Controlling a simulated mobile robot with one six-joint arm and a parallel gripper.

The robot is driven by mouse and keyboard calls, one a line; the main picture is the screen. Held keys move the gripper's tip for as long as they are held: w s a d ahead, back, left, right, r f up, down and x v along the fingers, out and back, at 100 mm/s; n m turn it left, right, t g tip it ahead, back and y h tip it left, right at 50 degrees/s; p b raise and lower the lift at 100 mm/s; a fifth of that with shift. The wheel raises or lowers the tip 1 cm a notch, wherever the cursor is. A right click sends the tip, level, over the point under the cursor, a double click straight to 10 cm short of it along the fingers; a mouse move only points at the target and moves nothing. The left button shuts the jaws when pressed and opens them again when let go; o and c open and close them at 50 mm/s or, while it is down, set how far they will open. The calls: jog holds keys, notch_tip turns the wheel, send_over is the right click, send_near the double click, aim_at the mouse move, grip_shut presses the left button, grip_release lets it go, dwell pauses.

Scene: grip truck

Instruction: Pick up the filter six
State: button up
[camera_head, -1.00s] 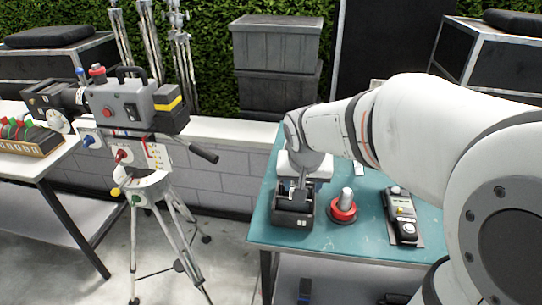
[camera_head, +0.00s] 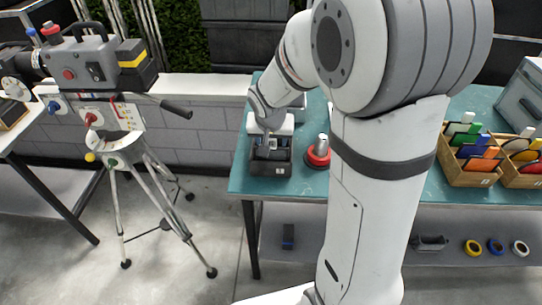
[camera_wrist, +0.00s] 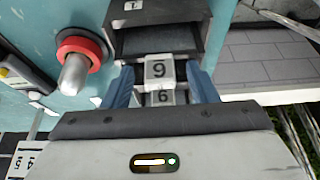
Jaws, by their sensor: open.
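In the wrist view, a filter tab (camera_wrist: 158,70) sits between my finger tips at the mouth of a dark box (camera_wrist: 160,13). One face reads like a 9 and another like a 6; it could be one tag seen from two sides. My gripper (camera_wrist: 161,84) is open, with one blue-grey finger on each side of the tab. Whether the fingers touch it I cannot tell. In the head view, my gripper (camera_head: 268,137) is low over the dark box (camera_head: 269,169) on the teal table; the tab is hidden there.
A red-ringed metal knob (camera_head: 317,153) stands right of the box. Wooden racks (camera_head: 470,177) of coloured filters stand on the table's right part. A camera on a tripod (camera_head: 100,85) is at the left. Tape rolls (camera_head: 495,246) lie on the shelf below.

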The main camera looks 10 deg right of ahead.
jog(key=shift+c, duration=0.5)
grip_shut()
